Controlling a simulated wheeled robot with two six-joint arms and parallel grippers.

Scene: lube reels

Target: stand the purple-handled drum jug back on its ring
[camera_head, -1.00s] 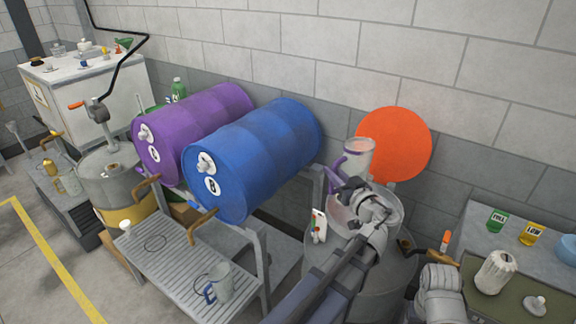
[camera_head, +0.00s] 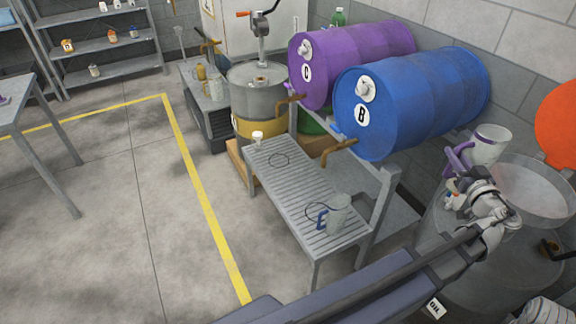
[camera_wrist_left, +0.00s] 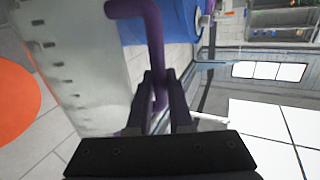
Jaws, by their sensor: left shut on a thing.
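The purple-handled jug (camera_head: 491,146) is a pale, translucent jug, held up near the right side of the head view, roughly upright. My left gripper (camera_head: 460,184) is shut on its purple handle (camera_head: 458,160). In the left wrist view the handle (camera_wrist_left: 150,25) runs down between the fingers (camera_wrist_left: 160,100), and the jug wall (camera_wrist_left: 75,60) fills the left side.
A blue-handled jug (camera_head: 338,214) stands at the near end of the stand, by another ring. A wide-basined drum (camera_head: 535,190) is beside my gripper.

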